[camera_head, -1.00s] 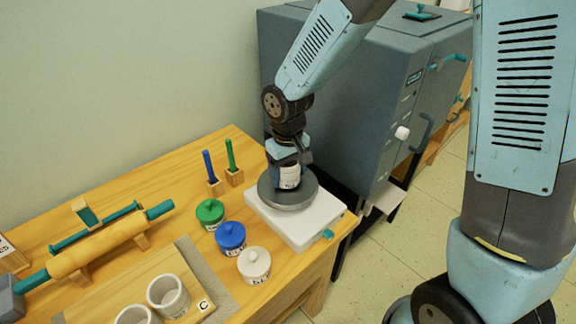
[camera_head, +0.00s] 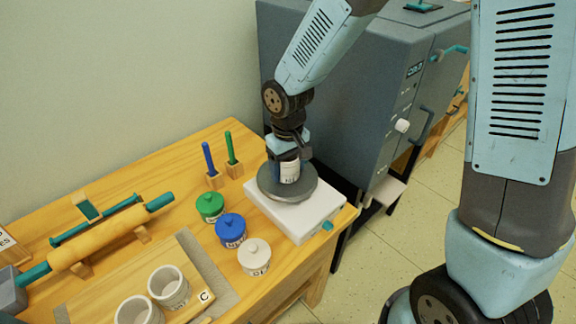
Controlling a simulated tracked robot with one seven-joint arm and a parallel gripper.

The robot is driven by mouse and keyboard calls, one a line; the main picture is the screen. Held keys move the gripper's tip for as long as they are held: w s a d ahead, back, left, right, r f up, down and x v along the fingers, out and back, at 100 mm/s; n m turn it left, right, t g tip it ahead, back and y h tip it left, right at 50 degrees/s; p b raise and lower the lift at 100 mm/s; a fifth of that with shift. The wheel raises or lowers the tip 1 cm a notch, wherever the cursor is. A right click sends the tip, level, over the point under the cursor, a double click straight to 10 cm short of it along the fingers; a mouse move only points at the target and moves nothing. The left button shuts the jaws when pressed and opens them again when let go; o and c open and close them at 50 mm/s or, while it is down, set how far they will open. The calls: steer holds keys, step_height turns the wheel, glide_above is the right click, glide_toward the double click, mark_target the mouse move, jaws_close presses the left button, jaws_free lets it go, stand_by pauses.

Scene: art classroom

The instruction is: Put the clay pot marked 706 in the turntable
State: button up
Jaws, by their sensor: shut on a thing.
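The turntable (camera_head: 268,188) is a dark grey disc on a white square base (camera_head: 311,222) at the right end of the wooden table. A small whitish clay pot (camera_head: 290,171) with dark marking sits at the disc's middle, between the jaws of my gripper (camera_head: 289,168). My gripper points down and is shut on the pot. The pot appears to touch the disc, though its bottom edge is too small to be sure. The marking is too small to read, and the gripper hides part of the pot.
Green (camera_head: 210,207), blue (camera_head: 231,231) and white (camera_head: 254,257) lidded jars stand left of the turntable. Two whitish pots, one nearer (camera_head: 139,312) and one farther (camera_head: 169,288), are on a board. Tools in wooden blocks stand behind. A grey kiln (camera_head: 345,100) rises close behind the turntable.

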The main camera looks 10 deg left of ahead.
steer(key=o, duration=1.2)
steer(key=shift+r, duration=0.1)
step_height(320, 180, up, 8)
stand_by(0.6)
stand_by(0.3)
